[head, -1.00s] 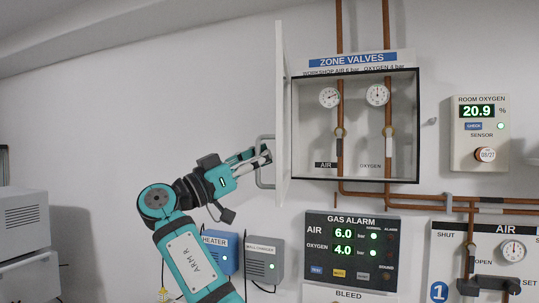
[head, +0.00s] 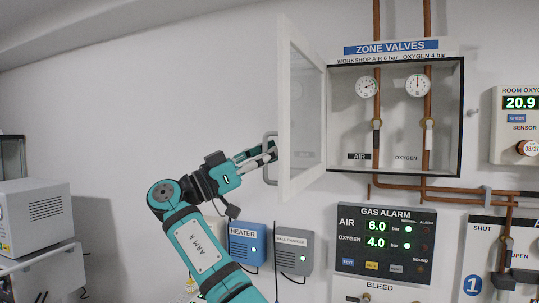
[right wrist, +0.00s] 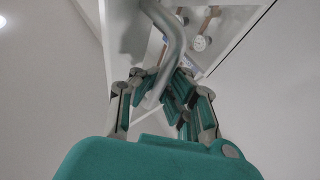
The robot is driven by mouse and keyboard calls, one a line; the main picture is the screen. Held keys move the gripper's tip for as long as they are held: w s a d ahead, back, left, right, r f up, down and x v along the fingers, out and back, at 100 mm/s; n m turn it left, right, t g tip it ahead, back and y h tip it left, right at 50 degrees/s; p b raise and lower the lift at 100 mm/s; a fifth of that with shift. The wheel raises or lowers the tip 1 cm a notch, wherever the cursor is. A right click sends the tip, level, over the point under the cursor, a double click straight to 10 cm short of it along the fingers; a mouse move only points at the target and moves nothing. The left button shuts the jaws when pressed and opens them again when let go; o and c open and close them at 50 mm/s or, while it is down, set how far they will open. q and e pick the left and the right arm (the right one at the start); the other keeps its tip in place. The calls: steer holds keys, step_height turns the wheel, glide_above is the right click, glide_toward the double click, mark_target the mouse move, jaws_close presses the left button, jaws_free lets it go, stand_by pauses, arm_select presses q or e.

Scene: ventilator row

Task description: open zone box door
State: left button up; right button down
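The zone valve box (head: 398,62) hangs on the wall with its glazed door (head: 303,110) swung wide open to the left of its hinge. The grey door handle (head: 268,160) shows beyond the door's left edge. My right gripper (head: 270,153) is at this handle, its fingers closed in around the bar. In the right wrist view the handle (right wrist: 175,50) runs down between the fingers of my right gripper (right wrist: 160,85). The exact finger contact is partly hidden. Inside the box are two gauges and two valves on copper pipes. My left gripper is out of view.
Below the box are a gas alarm panel (head: 384,242), a blue heater box (head: 247,245) and a grey box (head: 293,250). Copper pipes (head: 450,189) run along the wall under the box. A white machine (head: 32,218) stands at far left. The wall left of the door is bare.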

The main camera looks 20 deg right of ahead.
steer(key=c, duration=1.5)
jaws_free()
steer(key=shift+s+a, duration=0.1)
steer(key=shift+a, duration=0.55)
steer(key=shift+o, duration=0.6)
steer(key=shift+a, duration=0.1)
steer(key=shift+d, duration=0.3)
steer(key=shift+a+f, duration=0.15)
steer(key=shift+a, duration=0.1)
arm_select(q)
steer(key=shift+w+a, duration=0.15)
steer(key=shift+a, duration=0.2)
arm_select(e)
steer(key=v, duration=0.7)
